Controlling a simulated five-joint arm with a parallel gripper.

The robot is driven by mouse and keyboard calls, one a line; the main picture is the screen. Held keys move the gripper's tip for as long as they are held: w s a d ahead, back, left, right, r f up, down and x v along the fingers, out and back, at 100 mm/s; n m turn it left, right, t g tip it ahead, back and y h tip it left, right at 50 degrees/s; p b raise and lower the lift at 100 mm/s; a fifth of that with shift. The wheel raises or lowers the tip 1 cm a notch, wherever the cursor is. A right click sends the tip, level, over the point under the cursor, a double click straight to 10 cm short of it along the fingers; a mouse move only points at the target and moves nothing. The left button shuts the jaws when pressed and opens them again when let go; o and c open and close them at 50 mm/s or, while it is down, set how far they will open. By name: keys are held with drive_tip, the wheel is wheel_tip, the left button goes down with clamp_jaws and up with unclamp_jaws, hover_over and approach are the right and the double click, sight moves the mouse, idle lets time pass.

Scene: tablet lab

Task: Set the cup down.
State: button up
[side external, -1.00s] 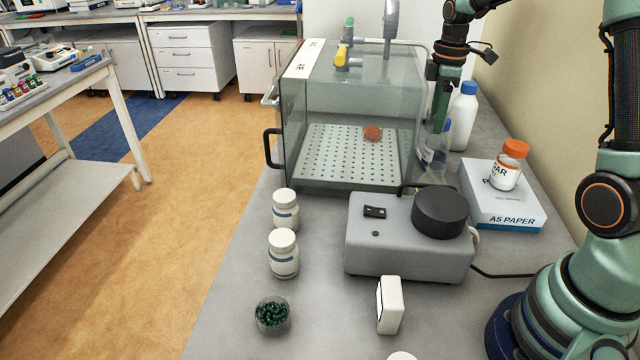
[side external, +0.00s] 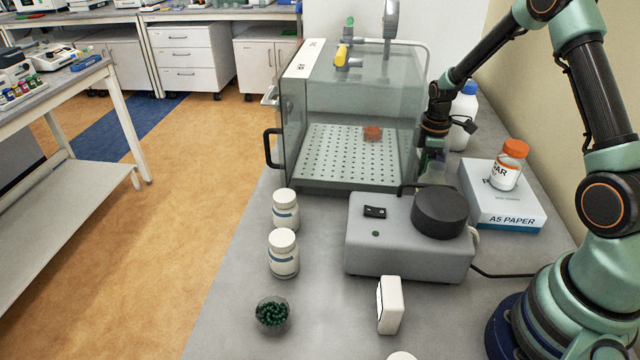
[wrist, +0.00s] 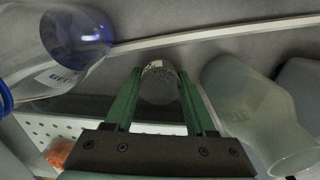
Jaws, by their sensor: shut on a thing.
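My gripper (side external: 432,165) points down at the back right of the bench, beside the clear chamber's right wall, its fingertips partly hidden. In the wrist view my gripper (wrist: 161,85) has its two green fingers on either side of a small clear, speckled round thing, which I take to be the cup (wrist: 158,84). It sits between the fingertips, and the fingers are shut on it. The cup cannot be made out clearly in the side view, and whether its base touches the bench cannot be told.
A clear bottle with blue (wrist: 75,40) and a milky bottle (wrist: 255,110) flank the fingers closely. The clear chamber (side external: 345,75), the grey device (side external: 375,245) and a paper box (side external: 505,205) surround the gripper. A dish of green beads (side external: 272,314) stands front left.

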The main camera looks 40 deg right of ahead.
drive_tip(key=shift+f, duration=0.15)
drive_tip(key=o, duration=1.3)
wheel_tip(320, 180, up, 12)
